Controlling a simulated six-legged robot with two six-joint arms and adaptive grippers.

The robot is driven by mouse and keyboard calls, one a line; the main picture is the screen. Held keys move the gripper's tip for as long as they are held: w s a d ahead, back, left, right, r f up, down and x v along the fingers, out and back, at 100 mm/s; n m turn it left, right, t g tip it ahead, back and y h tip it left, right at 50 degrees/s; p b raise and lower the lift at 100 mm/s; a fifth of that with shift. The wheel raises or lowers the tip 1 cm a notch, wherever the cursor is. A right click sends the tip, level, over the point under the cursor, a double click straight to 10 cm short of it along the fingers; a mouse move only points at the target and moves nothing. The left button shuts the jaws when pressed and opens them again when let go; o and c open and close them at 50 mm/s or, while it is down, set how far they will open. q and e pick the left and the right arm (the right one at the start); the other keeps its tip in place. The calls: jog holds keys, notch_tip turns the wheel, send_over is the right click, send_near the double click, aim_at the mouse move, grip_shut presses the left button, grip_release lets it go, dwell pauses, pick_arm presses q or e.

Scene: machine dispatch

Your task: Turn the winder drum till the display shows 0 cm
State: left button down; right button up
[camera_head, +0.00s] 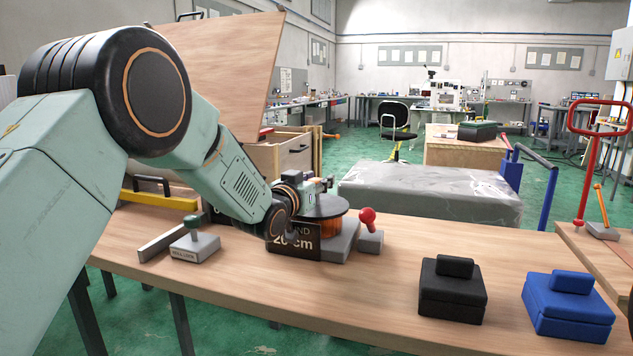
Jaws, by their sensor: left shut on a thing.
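The winder drum (327,208) has a dark round flange and an orange winding below it. It stands on a grey base (343,243) on the wooden bench. My left arm comes in from the left, and my left gripper (308,190) is at the top of the drum, shut on a part there that I take to be the drum's handle. My arm hides much of this part. My right gripper is not in view.
A red-knobbed lever (368,217) stands right of the drum. A grey block with a green knob (195,245) sits left of it. A black box (452,290) and a blue box (568,306) stand at the right. The bench (395,275) between is clear.

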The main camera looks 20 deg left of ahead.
pick_arm(q)
jog(key=shift+n+y, duration=0.8)
jog(key=shift+y, duration=0.4)
jog(key=c, duration=0.8)
grip_release()
jog(key=s, duration=1.2)
jog(key=shift+a, duration=0.2)
